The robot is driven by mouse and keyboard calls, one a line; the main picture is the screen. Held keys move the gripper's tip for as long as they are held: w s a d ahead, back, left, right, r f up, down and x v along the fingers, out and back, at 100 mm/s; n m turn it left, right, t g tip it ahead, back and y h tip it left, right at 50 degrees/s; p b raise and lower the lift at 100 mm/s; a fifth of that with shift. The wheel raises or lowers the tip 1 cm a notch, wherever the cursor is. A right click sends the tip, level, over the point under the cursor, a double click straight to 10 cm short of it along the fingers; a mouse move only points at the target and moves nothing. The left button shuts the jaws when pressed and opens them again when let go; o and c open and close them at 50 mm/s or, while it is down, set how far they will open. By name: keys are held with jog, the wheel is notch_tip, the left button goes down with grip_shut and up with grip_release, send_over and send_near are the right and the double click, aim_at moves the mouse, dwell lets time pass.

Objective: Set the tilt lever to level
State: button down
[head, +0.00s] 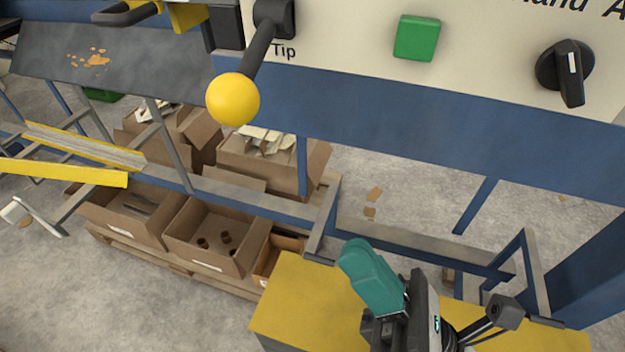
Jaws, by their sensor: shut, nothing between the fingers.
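A lever with a black shaft and a yellow ball knob (232,99) hangs from a black pivot on the cream panel, beside the printed word "Tip". It points down and to the left, with the ball at its lower end. My gripper (358,256) is at the lower right, with teal fingers pressed together and nothing between them. It is well below and to the right of the ball in the picture, apart from it. No "level" mark is visible in this view.
The cream panel (490,60) also carries a green button (417,38) and a black rotary knob (566,70). A blue beam (430,125) runs under it. Open cardboard boxes (210,245) stand at the lower left. A yellow surface (300,305) lies behind my gripper.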

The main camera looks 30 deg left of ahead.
jog(key=p, duration=0.5)
send_near(248, 61)
jog(key=s+a, duration=0.1)
jog(key=s+a+r, duration=0.1)
jog(key=a, duration=0.1)
jog(key=shift+s+r, duration=0.15)
jog(key=shift+s, duration=0.15)
